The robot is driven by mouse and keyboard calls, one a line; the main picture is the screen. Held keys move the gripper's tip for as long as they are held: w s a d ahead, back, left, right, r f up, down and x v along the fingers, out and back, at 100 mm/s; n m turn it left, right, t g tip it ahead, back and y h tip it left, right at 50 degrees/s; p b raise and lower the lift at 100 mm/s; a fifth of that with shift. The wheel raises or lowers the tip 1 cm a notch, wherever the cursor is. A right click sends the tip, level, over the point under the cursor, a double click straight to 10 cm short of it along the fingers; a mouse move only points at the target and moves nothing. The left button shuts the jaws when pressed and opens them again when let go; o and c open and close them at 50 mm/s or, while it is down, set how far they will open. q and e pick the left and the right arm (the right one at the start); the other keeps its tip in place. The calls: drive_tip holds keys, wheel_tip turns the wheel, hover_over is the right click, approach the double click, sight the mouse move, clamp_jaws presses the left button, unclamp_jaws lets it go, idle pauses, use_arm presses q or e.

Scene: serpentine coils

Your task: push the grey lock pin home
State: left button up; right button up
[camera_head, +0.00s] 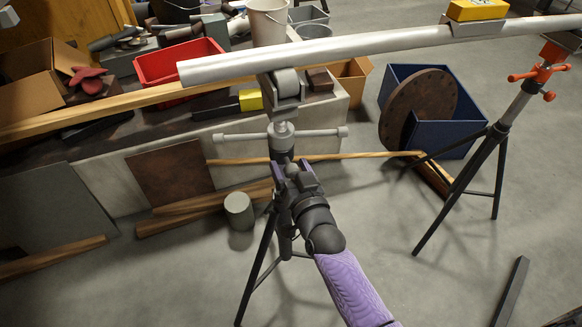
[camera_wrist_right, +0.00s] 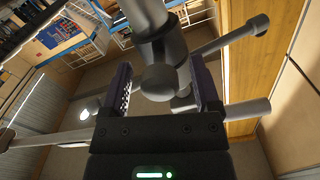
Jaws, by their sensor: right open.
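A roller stand (camera_head: 282,140) with a grey crossbar handle stands in the middle of the head view and bears one end of a long silver pipe (camera_head: 370,43). My right gripper (camera_head: 292,170) is at the stand's column, just below the crossbar. In the right wrist view its two dark fingers (camera_wrist_right: 165,82) are apart. A grey rounded knob (camera_wrist_right: 158,83), which looks like the lock pin's head, shows between them, with gaps at the sides. I cannot tell whether it touches the gripper. In the head view the gripper hides the pin. My left gripper is not in view.
An orange-clamped stand (camera_head: 540,72) stands at the right, and a yellow block (camera_head: 476,10) sits on the pipe. A blue crate (camera_head: 462,145) with a rusty disc (camera_head: 418,108) is behind. A grey cylinder (camera_head: 239,211) stands on the floor left of my gripper.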

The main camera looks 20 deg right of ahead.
drive_tip(key=s+p, duration=0.3)
drive_tip(key=s, duration=0.7)
drive_tip(key=shift+d+p, duration=0.15)
drive_tip(key=shift+p, duration=0.15)
